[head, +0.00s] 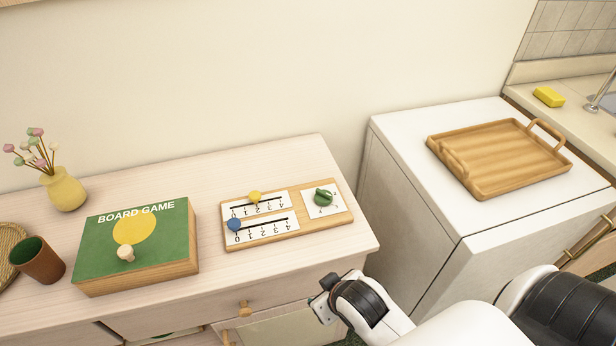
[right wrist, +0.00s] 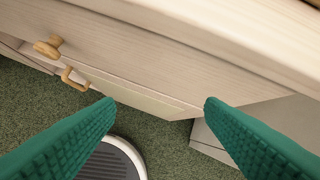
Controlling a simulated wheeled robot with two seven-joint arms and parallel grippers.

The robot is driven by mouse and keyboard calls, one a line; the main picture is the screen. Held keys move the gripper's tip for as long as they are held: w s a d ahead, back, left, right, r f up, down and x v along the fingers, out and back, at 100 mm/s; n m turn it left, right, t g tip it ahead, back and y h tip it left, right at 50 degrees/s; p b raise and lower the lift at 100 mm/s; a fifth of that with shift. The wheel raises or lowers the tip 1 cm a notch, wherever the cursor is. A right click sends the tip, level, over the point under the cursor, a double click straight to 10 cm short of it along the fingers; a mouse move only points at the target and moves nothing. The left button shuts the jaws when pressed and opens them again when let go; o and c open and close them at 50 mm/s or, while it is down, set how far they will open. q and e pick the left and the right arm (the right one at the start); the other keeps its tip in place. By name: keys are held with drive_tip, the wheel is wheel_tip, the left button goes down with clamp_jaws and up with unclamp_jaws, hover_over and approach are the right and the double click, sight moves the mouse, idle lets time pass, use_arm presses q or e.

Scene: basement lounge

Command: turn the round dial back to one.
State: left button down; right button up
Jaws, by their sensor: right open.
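The round dial (head: 324,197) is a green knob on a white card at the right end of a wooden board (head: 262,241). The board lies on the pale wooden cabinet top (head: 290,160). It also carries two numbered slider scales, with a yellow knob (head: 255,196) and a blue knob (head: 234,225). The dial's marks are too small to read. My right gripper (head: 322,300) is in front of the cabinet's front edge, below and apart from the dial. In the right wrist view its green fingers (right wrist: 157,105) are spread and empty. My left gripper is not in view.
A green board game box (head: 90,242), a brown cup (head: 40,262) and a yellow vase (head: 66,190) stand left of the board. A wooden tray (head: 500,155) sits on the white appliance at right. Drawer knobs (right wrist: 48,47) stick out from the cabinet front.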

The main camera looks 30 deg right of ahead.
drive_tip(key=w+r+t, duration=0.2)
drive_tip(key=w+r, duration=0.1)
drive_tip(key=w+r+t, duration=0.2)
drive_tip(key=w+r, duration=0.2)
drive_tip(key=w+r+t, duration=0.2)
drive_tip(key=w+r, duration=0.1)
drive_tip(key=shift+w+r, duration=0.2)
drive_tip(key=w+a+r+n+t+y, duration=0.35)
drive_tip(key=w+r+t, duration=0.35)
drive_tip(key=r, duration=0.4)
drive_tip(key=a+r+n+g+y, duration=0.6)
drive_tip(key=a+r+n+y, duration=0.3)
drive_tip(key=a+n+y, duration=0.45)
drive_tip(key=n+g+h, duration=0.5)
drive_tip(key=g+h, duration=0.8)
drive_tip(key=h, duration=0.3)
approach(324, 192)
drive_tip(key=f, duration=0.4)
drive_tip(key=f+p, duration=0.1)
drive_tip(key=f, duration=0.3)
drive_tip(key=shift+a+f, duration=0.2)
drive_tip(key=shift+f, duration=0.15)
